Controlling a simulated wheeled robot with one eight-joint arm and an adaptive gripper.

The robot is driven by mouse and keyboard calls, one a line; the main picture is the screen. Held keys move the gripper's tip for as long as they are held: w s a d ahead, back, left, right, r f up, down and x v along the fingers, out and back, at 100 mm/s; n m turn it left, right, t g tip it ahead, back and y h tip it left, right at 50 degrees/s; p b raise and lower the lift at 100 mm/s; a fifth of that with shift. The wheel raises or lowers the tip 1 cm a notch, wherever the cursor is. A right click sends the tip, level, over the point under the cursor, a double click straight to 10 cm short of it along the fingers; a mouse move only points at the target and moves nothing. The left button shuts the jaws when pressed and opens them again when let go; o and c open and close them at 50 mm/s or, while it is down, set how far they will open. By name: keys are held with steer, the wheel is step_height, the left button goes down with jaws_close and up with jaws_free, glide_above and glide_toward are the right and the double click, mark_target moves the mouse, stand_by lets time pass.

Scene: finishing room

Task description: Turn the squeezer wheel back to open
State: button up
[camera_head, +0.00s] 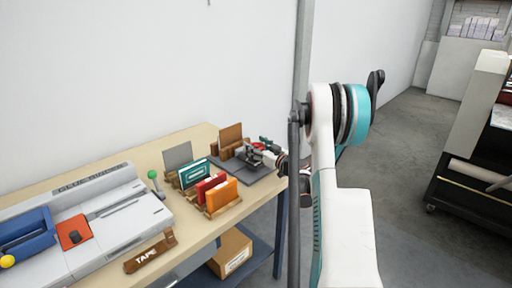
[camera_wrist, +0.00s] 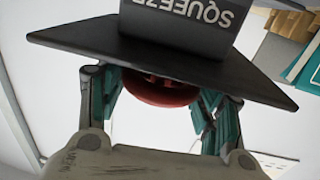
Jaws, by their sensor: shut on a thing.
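The squeezer (camera_wrist: 185,28) is a dark block lettered "SQUEEZE" with a wide dark plate (camera_wrist: 85,38) in the wrist view, where it appears upside down. A red wheel (camera_wrist: 160,95) shows at the edge of this plate, partly hidden behind it. My gripper (camera_wrist: 158,103) has its teal and dark fingers on either side of the red wheel and is shut on it. In the head view my gripper (camera_head: 262,153) is at the right end of the table; a bit of red (camera_head: 258,146) shows there. The squeezer's details are too small to tell.
Books in teal (camera_head: 194,173), red (camera_head: 210,187) and orange (camera_head: 222,195) stand in wooden holders just left of my gripper. A grey glue binder (camera_head: 110,225) fills the table's left. A cardboard box (camera_head: 232,252) sits on the lower shelf.

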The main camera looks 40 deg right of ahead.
steer(key=n+g+y, duration=0.1)
steer(key=n+y, duration=0.1)
steer(key=y, duration=0.2)
steer(key=n+y, duration=0.3)
steer(key=y, duration=0.1)
steer(key=shift+d+n+g, duration=0.15)
steer(key=shift+n+g, duration=0.15)
steer(key=shift+g, duration=0.1)
steer(key=shift+n+g+y+p, duration=0.25)
steer(key=shift+n+g+y, duration=0.9)
steer(key=shift+y, duration=0.4)
steer(key=shift+n+g+y+p, duration=0.2)
steer(key=shift+n+g+y, duration=0.9)
steer(key=shift+y, duration=0.45)
steer(key=o, duration=1.1)
steer(key=v, duration=1.1)
steer(key=shift+s+d, duration=0.2)
steer(key=shift+d, duration=0.15)
